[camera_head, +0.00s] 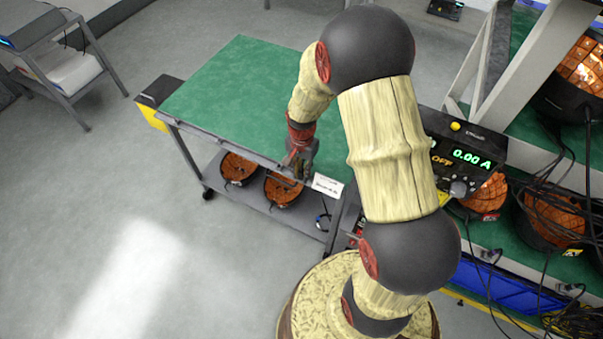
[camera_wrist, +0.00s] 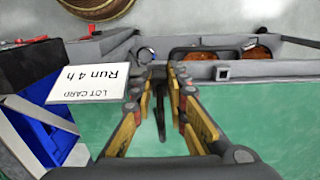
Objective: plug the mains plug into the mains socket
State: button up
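My gripper (camera_head: 299,168) is at the near edge of the green-topped cart, beside a white card. In the wrist view its two yellow-padded fingers (camera_wrist: 162,78) come close together, with a narrow gap at the tips. A thin dark piece (camera_wrist: 160,118) shows between the fingers; I cannot tell whether it is held or what it is. I cannot make out the mains plug for certain in either view. The mains socket is also not clearly recognisable.
The green cart top (camera_head: 240,85) is mostly bare. A lot card (camera_wrist: 88,84) stands close left of the fingers in the wrist view, near a blue bin (camera_wrist: 45,135). A power supply (camera_head: 465,158) reads OFF, 0.00 A. Tangled black cables (camera_head: 548,205) hang at right.

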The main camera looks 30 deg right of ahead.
aim_at(302, 168)
grip_shut()
dwell(0.3)
jog(key=shift+r, duration=0.1)
jog(key=shift+r+p, duration=2.3)
jog(key=shift+r, duration=0.65)
grip_release()
grip_shut()
